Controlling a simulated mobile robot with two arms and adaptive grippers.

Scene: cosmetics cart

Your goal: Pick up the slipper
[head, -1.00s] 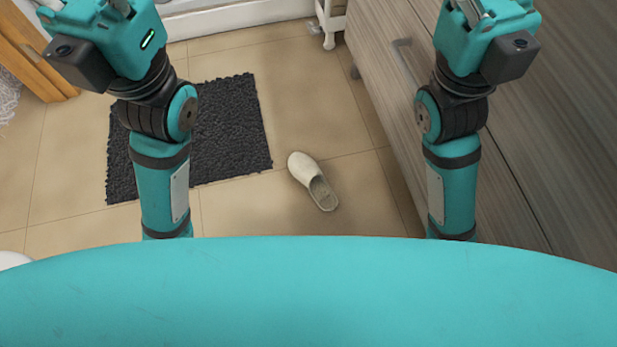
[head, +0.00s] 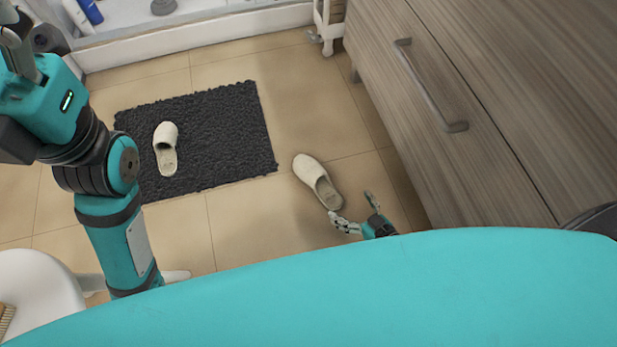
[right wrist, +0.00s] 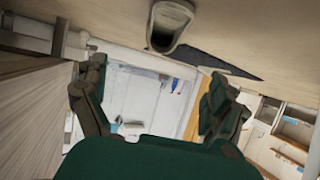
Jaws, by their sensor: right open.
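A cream slipper (head: 309,171) lies on the tiled floor, right of the dark mat, in the head view. A second, similar slipper (head: 165,140) lies on the mat. My right gripper (head: 354,209) is open and empty, low beside the open heel end of the floor slipper, on its near right side. In the right wrist view a slipper (right wrist: 178,14) shows at the top, above and between the spread fingers (right wrist: 155,103). I cannot tell whether a finger touches it. My left gripper (head: 14,45) is raised at the left edge, partly cut off; its jaw state is unclear.
The dark shaggy mat (head: 225,135) lies left of the floor slipper. A wooden drawer cabinet (head: 480,150) with a metal handle (head: 430,88) stands close on the right. A white stool (head: 35,285) is at lower left. Open floor lies between mat and cabinet.

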